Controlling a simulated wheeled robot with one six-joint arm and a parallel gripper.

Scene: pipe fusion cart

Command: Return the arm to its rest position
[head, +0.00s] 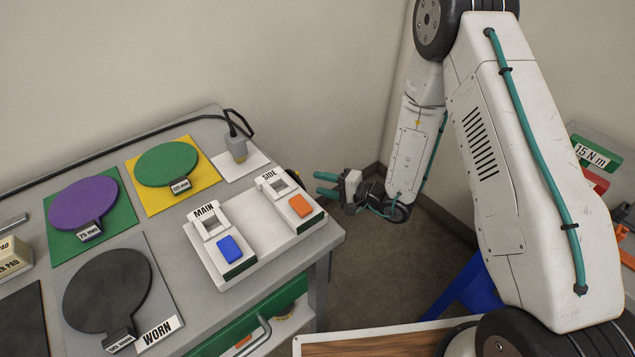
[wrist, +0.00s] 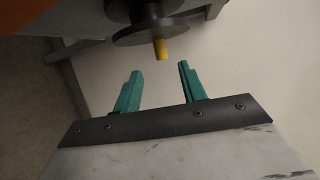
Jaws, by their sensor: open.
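My gripper (head: 327,184) has teal fingers and is at the end of my white arm, just right of the grey cart's corner. It points left toward the cart in the head view. In the wrist view the two fingers (wrist: 158,75) stand apart with nothing between them. A dark round part with a yellow tip (wrist: 161,49) shows beyond the fingers, apart from them. The arm is bent, with its elbow high at the top of the head view.
The cart (head: 190,268) holds a white MAIN/SIDE switch panel (head: 258,231), a purple disc (head: 83,204), a green disc (head: 166,163) and a black disc (head: 107,290). A green drawer (head: 285,298) is below. A wood-topped surface (head: 370,343) is in front. A 15 N m label (head: 592,154) is at right.

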